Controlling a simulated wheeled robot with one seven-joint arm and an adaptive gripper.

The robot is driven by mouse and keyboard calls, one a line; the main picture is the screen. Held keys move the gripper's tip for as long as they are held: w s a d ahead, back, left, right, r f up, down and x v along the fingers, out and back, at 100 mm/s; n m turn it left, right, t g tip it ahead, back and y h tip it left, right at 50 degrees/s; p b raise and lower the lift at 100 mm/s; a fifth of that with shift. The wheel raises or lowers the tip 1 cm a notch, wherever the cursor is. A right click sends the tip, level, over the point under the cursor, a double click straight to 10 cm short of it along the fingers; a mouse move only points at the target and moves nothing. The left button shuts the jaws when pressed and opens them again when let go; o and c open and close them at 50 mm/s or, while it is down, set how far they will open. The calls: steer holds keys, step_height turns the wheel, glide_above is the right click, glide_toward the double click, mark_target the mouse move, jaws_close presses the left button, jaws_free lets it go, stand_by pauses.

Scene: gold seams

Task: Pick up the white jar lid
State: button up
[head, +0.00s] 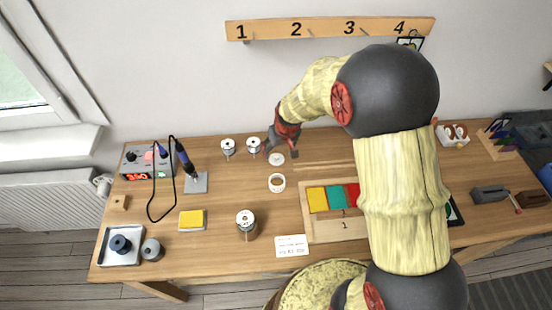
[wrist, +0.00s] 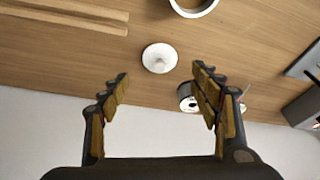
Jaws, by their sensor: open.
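The white jar lid (head: 277,159) is a small round disc with a raised knob, lying on the wooden table. In the wrist view the lid (wrist: 159,58) lies beyond the fingertips, roughly centred between them. My gripper (head: 282,151) is close to the lid at its back side. In the wrist view my gripper (wrist: 161,78) is open, with nothing between its fingers. A white round open jar (head: 277,183) stands just in front of the lid; it also shows at the top of the wrist view (wrist: 193,5).
Two spools (head: 254,145) stand left of the gripper; one shows near the right finger in the wrist view (wrist: 187,98). A wooden tray (head: 345,229) with coloured cards lies right of the jar. A soldering station (head: 147,161) stands at left. A numbered rack (head: 330,28) hangs on the wall.

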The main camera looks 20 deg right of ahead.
mark_target(277, 155)
steer(key=b+x, duration=0.1)
steer(key=x, duration=0.5)
steer(key=shift+w+f+b, duration=0.1)
steer(key=shift+f+b, duration=0.1)
steer(key=shift+b, duration=0.1)
steer(key=shift+c, duration=0.9)
steer(key=c, duration=0.8)
steer(key=shift+c, duration=0.2)
steer(key=shift+r, duration=0.15)
